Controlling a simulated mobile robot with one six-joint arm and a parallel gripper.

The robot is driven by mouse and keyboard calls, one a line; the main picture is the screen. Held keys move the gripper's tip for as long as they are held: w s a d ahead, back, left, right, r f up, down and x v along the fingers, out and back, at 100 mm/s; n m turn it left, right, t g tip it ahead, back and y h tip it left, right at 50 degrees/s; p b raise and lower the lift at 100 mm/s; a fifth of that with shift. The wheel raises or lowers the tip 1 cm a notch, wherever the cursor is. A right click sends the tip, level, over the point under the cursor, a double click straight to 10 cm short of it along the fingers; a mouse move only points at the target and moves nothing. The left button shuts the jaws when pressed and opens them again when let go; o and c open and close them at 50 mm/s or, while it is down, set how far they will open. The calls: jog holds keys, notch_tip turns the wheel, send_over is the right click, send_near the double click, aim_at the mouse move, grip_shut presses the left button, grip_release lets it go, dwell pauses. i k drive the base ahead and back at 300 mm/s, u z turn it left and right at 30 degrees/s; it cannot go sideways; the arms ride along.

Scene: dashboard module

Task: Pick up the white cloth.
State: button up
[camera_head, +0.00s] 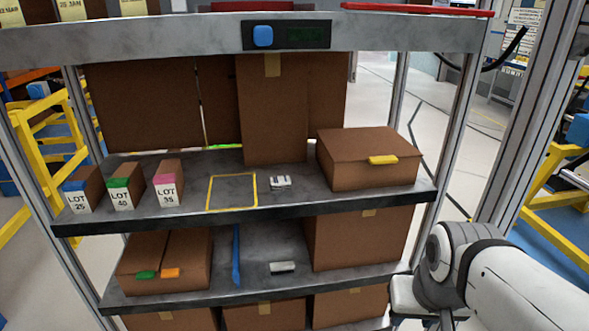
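A small whitish, block-like piece (283,267) lies on the lower shelf, right of a blue stick. Another small white-and-grey piece with dark marks (280,183) lies on the upper shelf, right of the yellow square outline. Both are small in the view, and I cannot tell for sure which of them is the white cloth. My white arm comes in at the lower right, in front of the rack's right side. Its end runs to the bottom edge, and the gripper fingers do not show. Neither white piece is touched by my arm.
The upper shelf (330,203) holds LOT boxes (118,193) at left and a brown carton (367,158) with a yellow handle at right. The lower shelf has cartons at both sides and a blue stick (236,257). A grey post (525,110) stands at right.

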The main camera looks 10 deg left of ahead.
aim_at(277, 184)
jog(key=i, duration=1.45)
jog(key=z, duration=0.05)
